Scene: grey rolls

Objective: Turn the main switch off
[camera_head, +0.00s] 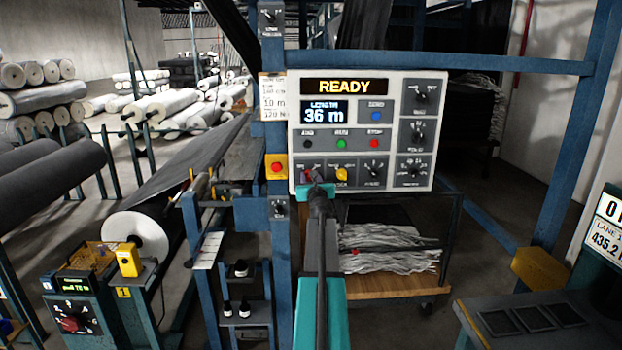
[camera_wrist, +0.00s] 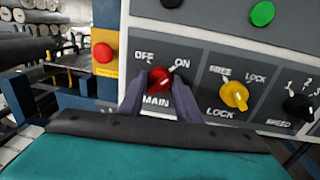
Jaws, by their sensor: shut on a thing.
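The main switch (camera_wrist: 160,79) is a red rotary knob at the lower left of the grey control panel. White lettering around it reads OFF at upper left, ON at upper right and MAIN below. My gripper (camera_wrist: 158,92) has one dark finger on each side of the knob and is shut on it. I cannot clearly tell which mark the knob points to. In the head view, my gripper (camera_head: 317,186) reaches up to the panel's lower edge and partly hides the red knob (camera_head: 308,175).
Right of the main switch is a yellow FREE/LOCK knob (camera_wrist: 234,95), then a black speed knob (camera_wrist: 298,106). A red button on a yellow plate (camera_head: 277,167) is on the blue post to the left. The panel display (camera_head: 344,87) reads READY.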

